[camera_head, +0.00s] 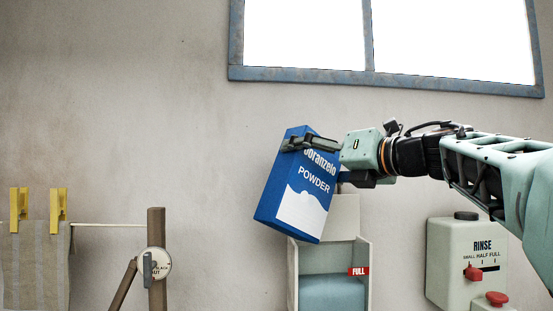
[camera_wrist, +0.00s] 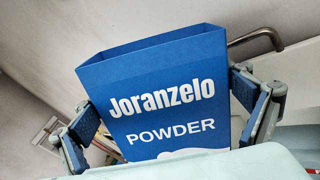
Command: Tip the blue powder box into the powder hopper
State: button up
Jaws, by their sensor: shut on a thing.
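The blue powder box (camera_head: 297,190) reads "Joranzelo POWDER" and has a white lower panel. My gripper (camera_head: 325,155) is shut on its upper part from the right. The box is in the air, tilted with its top leaning right. In the wrist view the box (camera_wrist: 165,95) sits between my two fingers (camera_wrist: 168,110), and its top looks open; its contents are hidden. A cream open-fronted bin with a red FULL tag, which looks like the powder hopper (camera_head: 365,250), stands below and slightly right of the box. Pale blue material shows inside it. The box's lower corner overlaps the bin's upper left in view.
At left, a cloth (camera_head: 35,265) hangs by yellow pegs from a line tied to a wooden post (camera_head: 156,260). A window (camera_head: 385,40) is above. The wall left of the box is clear.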

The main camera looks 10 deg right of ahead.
aim_at(326, 178)
jog(key=shift+r+m+p, duration=0.15)
jog(key=shift+m+p, duration=0.45)
jog(key=shift+p, duration=0.05)
dwell(0.7)
jog(key=shift+w+d+f+m+p, duration=0.15)
jog(key=shift+f+m+p, duration=0.25)
jog(key=shift+m+p, duration=0.6)
dwell(1.3)
jog(key=shift+w+d+f+m+p, duration=0.15)
jog(key=shift+d+f+m+p, duration=0.15)
jog(key=shift+f+m+p, duration=0.6)
dwell(1.3)
jog(key=shift+w+d+m, duration=0.1)
jog(key=shift+m, duration=0.2)
jog(key=shift+f, duration=0.15)
dwell(0.6)
jog(key=shift+w+d+f+m+p, duration=0.15)
jog(key=shift+f+m+p, duration=0.25)
jog(key=shift+m, duration=0.2)
dwell(0.5)
